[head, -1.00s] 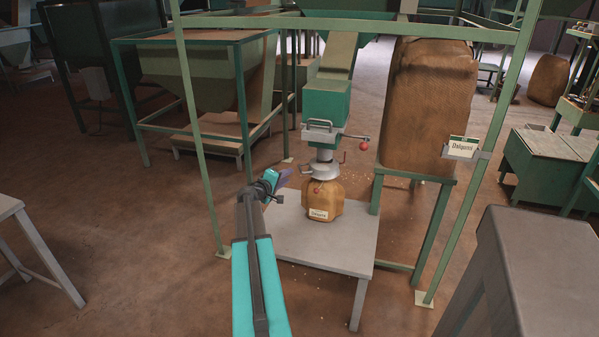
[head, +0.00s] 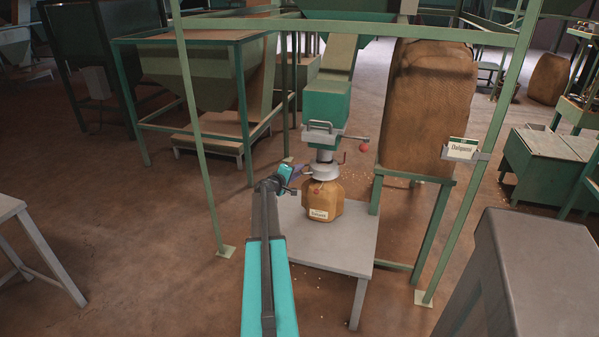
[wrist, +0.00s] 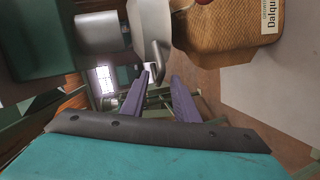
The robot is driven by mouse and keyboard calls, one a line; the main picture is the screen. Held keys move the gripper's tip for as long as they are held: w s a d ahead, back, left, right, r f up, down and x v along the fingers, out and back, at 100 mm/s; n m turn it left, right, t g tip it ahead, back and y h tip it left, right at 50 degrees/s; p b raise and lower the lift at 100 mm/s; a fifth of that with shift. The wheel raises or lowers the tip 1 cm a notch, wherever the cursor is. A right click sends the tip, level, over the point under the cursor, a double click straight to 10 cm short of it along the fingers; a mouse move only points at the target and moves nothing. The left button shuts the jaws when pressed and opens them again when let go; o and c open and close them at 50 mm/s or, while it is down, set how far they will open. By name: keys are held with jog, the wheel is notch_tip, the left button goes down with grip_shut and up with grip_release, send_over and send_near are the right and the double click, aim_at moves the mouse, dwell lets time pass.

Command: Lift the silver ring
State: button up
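The silver ring (head: 323,172) sits around the bottom of the spout, at the neck of a brown sack (head: 322,203) on a grey table. In the wrist view the ring (wrist: 150,28) is at the top, with a small bent handle (wrist: 161,66) pointing toward my gripper. My gripper (head: 298,172) is at the left side of the ring in the head view. In the wrist view its two purple fingers (wrist: 160,79) are apart, and the handle's end appears between their tips. I cannot tell whether they touch it. My gripper holds nothing that I can see.
The green hopper box (head: 326,101) with a red-knobbed lever (head: 363,146) stands above the spout. Green frame posts (head: 200,130) stand left and right. A large sack (head: 430,105) is behind right. The table (head: 345,250) is bare in front of the small sack.

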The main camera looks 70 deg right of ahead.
jog(key=shift+x, duration=1.65)
grip_shut()
